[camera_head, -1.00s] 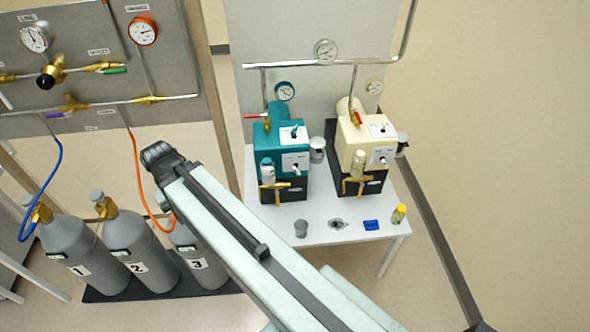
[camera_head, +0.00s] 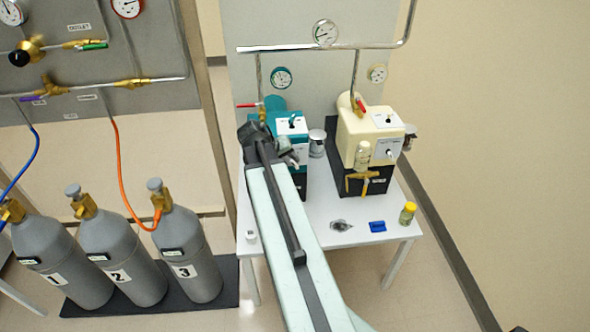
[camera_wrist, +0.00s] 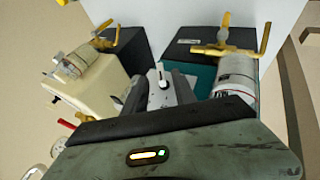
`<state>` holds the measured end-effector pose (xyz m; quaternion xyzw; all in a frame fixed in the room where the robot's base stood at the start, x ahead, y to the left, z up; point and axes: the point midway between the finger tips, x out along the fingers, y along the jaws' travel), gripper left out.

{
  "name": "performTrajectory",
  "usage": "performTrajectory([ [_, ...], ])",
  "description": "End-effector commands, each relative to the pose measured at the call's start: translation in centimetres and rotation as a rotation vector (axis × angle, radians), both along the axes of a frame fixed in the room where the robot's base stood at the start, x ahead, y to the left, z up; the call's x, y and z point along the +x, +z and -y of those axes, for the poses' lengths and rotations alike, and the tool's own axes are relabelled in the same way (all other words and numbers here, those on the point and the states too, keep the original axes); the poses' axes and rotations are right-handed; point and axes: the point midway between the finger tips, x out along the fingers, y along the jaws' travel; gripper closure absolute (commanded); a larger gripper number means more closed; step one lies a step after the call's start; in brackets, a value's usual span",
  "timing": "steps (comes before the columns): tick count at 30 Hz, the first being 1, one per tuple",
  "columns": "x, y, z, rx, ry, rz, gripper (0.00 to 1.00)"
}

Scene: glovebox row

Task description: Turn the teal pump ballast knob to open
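The teal pump (camera_head: 272,112) stands on the left of the white table, its front largely hidden behind my arm in the head view. Its top white panel (camera_head: 291,123) with a dark lever still shows. My gripper (camera_head: 288,154) is over the pump's front. In the wrist view, a white panel with a small knob (camera_wrist: 163,82) shows between my dark fingers (camera_wrist: 160,92). The fingers stand apart on both sides of it, and I cannot tell whether they touch the knob. The knob's labels are too small to read. Teal casing (camera_wrist: 203,78) shows at right.
A cream pump (camera_head: 366,133) stands close to the right. Glass parts and brass fittings (camera_wrist: 222,45) stick out near my gripper. Gas cylinders (camera_head: 190,250) stand at left.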

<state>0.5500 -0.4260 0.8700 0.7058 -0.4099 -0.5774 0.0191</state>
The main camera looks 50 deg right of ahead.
Motion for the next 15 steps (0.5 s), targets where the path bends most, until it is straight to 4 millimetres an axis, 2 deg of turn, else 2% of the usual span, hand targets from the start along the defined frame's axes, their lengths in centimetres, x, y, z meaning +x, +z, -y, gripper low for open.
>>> performTrajectory([
  [1, 0.1, -1.7, 0.7, 0.001, -0.001, 0.0, 0.67],
  [5, 0.0, -3.4, 2.0, 0.0, -0.002, -0.001, 0.67],
  [14, 0.0, -3.4, 2.5, 0.001, -0.001, -0.001, 0.67],
  [15, 0.0, -3.4, 2.5, 0.001, -0.001, -0.001, 0.76],
])
